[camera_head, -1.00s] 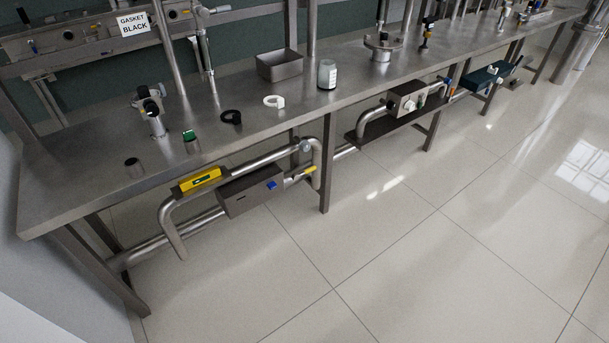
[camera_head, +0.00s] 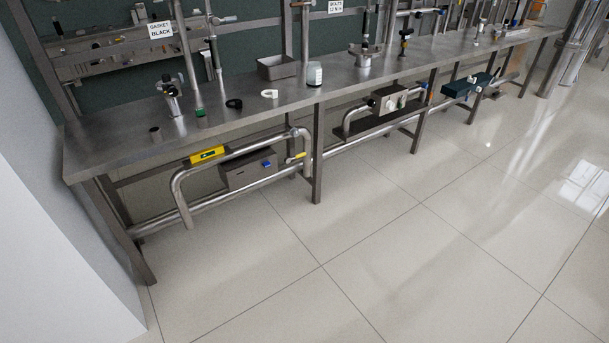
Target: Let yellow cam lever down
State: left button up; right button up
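A small yellow lever (camera_head: 296,157) sits on the pipework under the bench, right of a dark grey box (camera_head: 249,169) with a blue knob. A yellow block (camera_head: 207,154) with a dark window lies on the upper pipe to its left. I cannot tell which of these yellow parts, if either, is the cam lever. Neither of my grippers shows in the head view.
The long steel bench (camera_head: 121,146) carries a black ring (camera_head: 234,103), a white ring (camera_head: 269,94), a jar (camera_head: 314,74) and a metal tray (camera_head: 276,67). A bench leg (camera_head: 317,155) stands right of the pipework. The tiled floor (camera_head: 400,250) in front is clear; a white wall is at left.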

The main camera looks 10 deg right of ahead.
aim_at(287, 160)
jog(key=z, duration=1.3)
jog(key=i, duration=1.6)
jog(key=u, duration=0.25)
